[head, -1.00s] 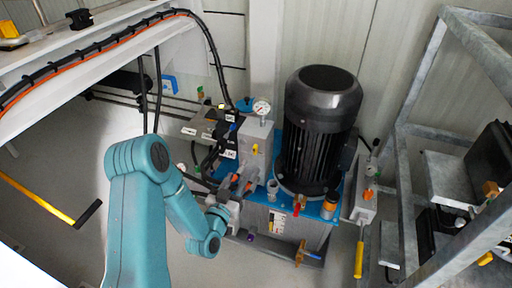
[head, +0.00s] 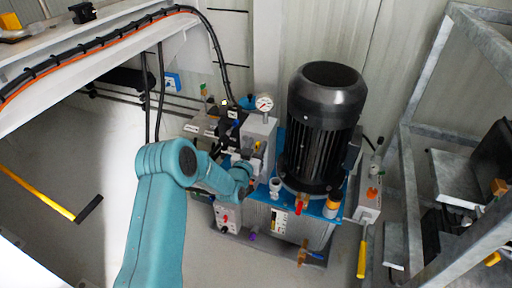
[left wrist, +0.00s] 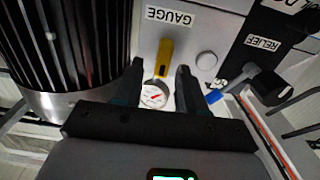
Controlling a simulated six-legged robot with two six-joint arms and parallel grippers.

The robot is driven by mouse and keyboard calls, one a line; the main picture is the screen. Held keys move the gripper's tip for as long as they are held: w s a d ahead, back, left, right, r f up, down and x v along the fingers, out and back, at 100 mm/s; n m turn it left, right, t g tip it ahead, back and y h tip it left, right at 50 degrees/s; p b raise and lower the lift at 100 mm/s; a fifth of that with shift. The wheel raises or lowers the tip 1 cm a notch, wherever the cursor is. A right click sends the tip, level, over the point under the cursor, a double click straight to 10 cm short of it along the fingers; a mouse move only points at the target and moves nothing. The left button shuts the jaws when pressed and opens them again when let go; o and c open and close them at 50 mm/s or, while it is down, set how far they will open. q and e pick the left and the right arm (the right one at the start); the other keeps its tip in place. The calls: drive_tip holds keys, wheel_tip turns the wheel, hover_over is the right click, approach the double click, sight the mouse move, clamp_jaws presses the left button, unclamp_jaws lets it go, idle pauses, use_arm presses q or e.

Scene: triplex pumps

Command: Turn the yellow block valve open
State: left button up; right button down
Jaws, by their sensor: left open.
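The yellow block valve handle (left wrist: 164,58) shows in the left wrist view, just by the GAUGE label on the pale block. It points along the picture's upright direction, toward the round pressure gauge (left wrist: 154,96). My left gripper (left wrist: 160,70) is open and empty. Its two dark fingertips lie on either side of the handle's lower end, with a visible gap on each side. How far the tips are from the block is hard to tell. In the head view my left gripper (head: 252,168) is at the pump's valve block, mostly hidden by my wrist. My right gripper is not in view.
A black motor (head: 322,125) stands close right of the block. The RELIEF valve (left wrist: 268,88) and a blue-tipped lever (left wrist: 215,96) are close to the right finger. Black hoses (head: 215,50) hang behind. A grey metal frame (head: 425,130) stands at far right.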

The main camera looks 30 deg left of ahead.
use_arm(q)
clamp_jaws()
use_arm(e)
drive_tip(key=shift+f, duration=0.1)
